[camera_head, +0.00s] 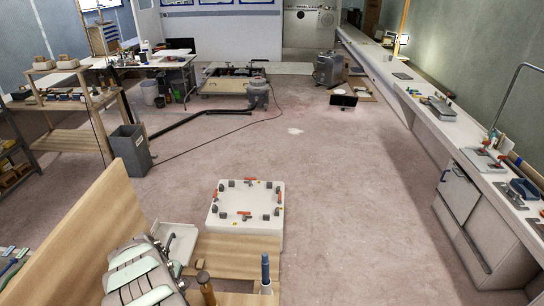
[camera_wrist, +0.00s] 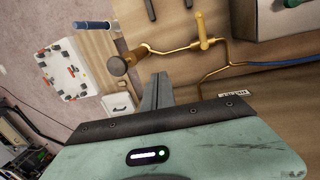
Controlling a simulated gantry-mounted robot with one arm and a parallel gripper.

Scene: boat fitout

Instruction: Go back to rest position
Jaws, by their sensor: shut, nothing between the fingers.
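My gripper (camera_wrist: 160,92) shows in the wrist view, its grey fingers together and empty. Its pale green body with a lit indicator fills the lower part of that view. The fingers stand in front of a wooden panel (camera_wrist: 185,85) and seem to touch nothing. A brass pipe with a valve (camera_wrist: 203,32) runs along the panel just beyond the fingertips. A brown knob-like handle (camera_wrist: 117,64) is to their upper left. In the head view, pale green and grey parts at the bottom left look like my arm; the fingertips cannot be made out there.
A white square unit with red and dark fittings (camera_head: 245,225) stands beside the wooden bench (camera_head: 235,252). A blue-handled tool (camera_head: 265,270) stands upright near the bench front. A tall wooden panel (camera_head: 85,245) rises at left. A grey bin (camera_head: 131,150) stands beyond. The middle floor is mostly clear.

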